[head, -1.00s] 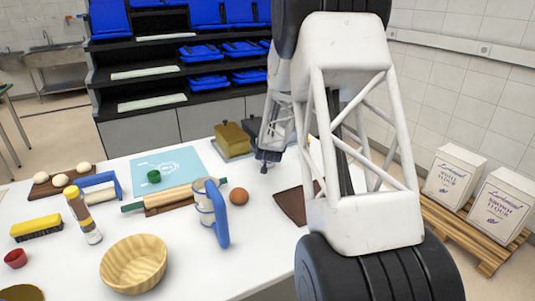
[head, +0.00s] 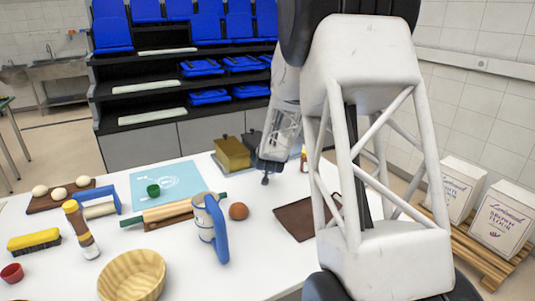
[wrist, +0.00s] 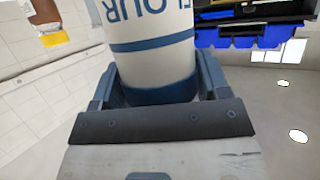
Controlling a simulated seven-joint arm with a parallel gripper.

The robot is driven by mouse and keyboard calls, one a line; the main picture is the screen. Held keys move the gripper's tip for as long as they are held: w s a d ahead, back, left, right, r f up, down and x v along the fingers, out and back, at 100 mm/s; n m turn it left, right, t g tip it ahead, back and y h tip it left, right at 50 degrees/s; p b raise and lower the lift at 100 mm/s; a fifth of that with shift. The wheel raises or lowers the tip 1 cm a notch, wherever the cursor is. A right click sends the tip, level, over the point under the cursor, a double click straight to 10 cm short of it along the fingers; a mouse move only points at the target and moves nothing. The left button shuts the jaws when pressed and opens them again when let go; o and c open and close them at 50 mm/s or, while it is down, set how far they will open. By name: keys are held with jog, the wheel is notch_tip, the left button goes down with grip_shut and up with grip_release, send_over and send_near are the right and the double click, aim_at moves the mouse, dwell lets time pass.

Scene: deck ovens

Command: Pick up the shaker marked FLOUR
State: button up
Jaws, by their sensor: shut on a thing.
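In the wrist view, the shaker marked FLOUR (wrist: 150,45) is a white cylinder with blue bands, its lettering upside down in the picture. My gripper (wrist: 155,90) is shut on it, with a dark finger on each side of its blue-banded end. The far end of the shaker runs out of the top of the picture. In the head view, my gripper (head: 268,165) is at the back of the white table, beside a yellow-brown tin, largely hidden by my own arm. The shaker cannot be made out in the head view.
Shelves with blue trays stand behind.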

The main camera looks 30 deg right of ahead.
jog(key=s+a+r, duration=0.1)
jog(key=s+a, duration=0.3)
jog(key=s, duration=0.8)
jog(key=shift+a, duration=0.15)
jog(key=shift+r, duration=0.1)
jog(key=shift+s, duration=0.1)
dwell(0.7)
